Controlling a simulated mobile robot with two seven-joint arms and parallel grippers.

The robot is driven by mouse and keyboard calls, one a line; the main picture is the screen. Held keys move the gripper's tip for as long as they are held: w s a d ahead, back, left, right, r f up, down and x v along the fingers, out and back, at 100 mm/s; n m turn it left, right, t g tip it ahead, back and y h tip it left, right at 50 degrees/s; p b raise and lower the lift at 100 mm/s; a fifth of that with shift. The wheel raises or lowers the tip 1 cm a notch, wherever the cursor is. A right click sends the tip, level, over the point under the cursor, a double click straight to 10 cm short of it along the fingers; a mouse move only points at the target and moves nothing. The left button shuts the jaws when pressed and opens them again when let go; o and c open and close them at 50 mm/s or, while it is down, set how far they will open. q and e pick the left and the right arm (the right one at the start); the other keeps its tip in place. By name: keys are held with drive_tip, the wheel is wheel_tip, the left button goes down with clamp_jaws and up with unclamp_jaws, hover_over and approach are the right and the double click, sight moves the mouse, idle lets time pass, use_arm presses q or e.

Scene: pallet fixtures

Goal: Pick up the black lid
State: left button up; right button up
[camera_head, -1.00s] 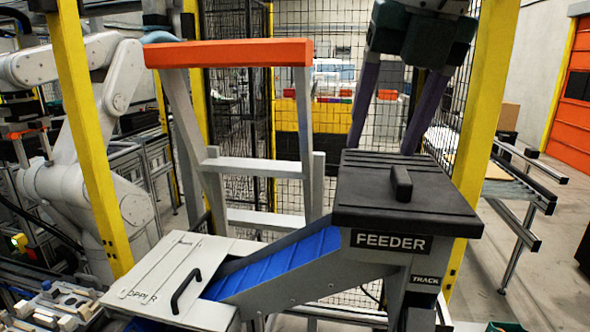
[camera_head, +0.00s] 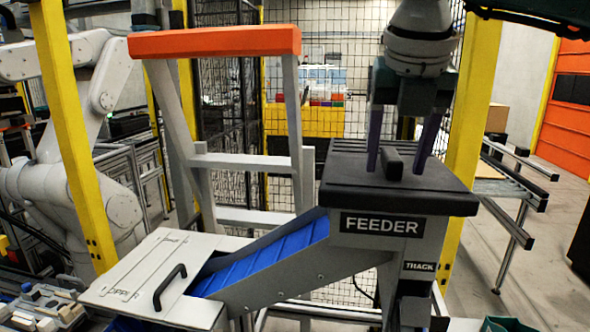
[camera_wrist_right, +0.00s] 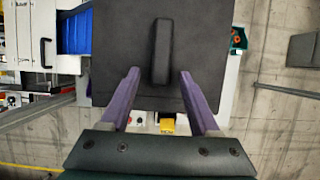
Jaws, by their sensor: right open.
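The black lid (camera_head: 340,185) lies flat on top of the grey feeder box, with a raised bar handle (camera_head: 392,163) in its middle. In the right wrist view the lid (camera_wrist_right: 120,50) fills the top middle and its handle (camera_wrist_right: 162,52) runs upright in the picture. My right gripper (camera_head: 400,172) is open above the lid, with its two purple fingers pointing down on either side of the handle. In the wrist view the fingertips (camera_wrist_right: 160,73) are apart and straddle the handle's line, with nothing between them gripped. My left gripper is not in view.
The feeder box (camera_head: 385,240) carries a FEEDER label, and a blue conveyor (camera_head: 270,260) slopes down left from it to the white hopper lid (camera_head: 150,280). An orange-topped frame (camera_head: 215,41) stands behind. Yellow posts (camera_head: 475,110) flank the feeder.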

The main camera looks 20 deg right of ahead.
drive_tip(key=shift+c, duration=0.2)
clamp_jaws()
drive_tip(key=shift+r, duration=0.15)
idle(1.0)
